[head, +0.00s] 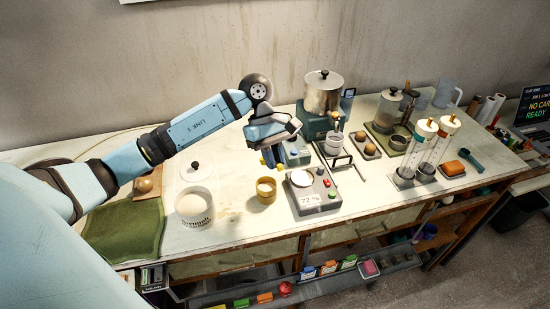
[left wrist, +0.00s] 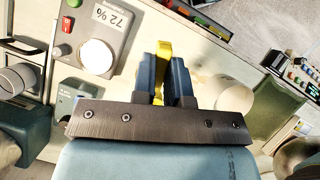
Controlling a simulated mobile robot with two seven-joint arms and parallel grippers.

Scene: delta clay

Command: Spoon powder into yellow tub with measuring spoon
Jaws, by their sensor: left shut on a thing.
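The yellow tub (head: 266,192) stands upright on the bench, left of the scale, with a pale round inside or fill showing at its top. My left gripper (head: 271,158) is above and slightly behind it. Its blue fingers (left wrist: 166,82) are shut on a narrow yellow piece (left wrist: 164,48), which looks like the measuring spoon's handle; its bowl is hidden. My right gripper is out of view.
The scale (head: 316,198) reading 72 % stands close right of the tub, with a round white plate. A green cloth (head: 125,230) lies at left. Metal canister (head: 322,92) and glassware stand behind and right.

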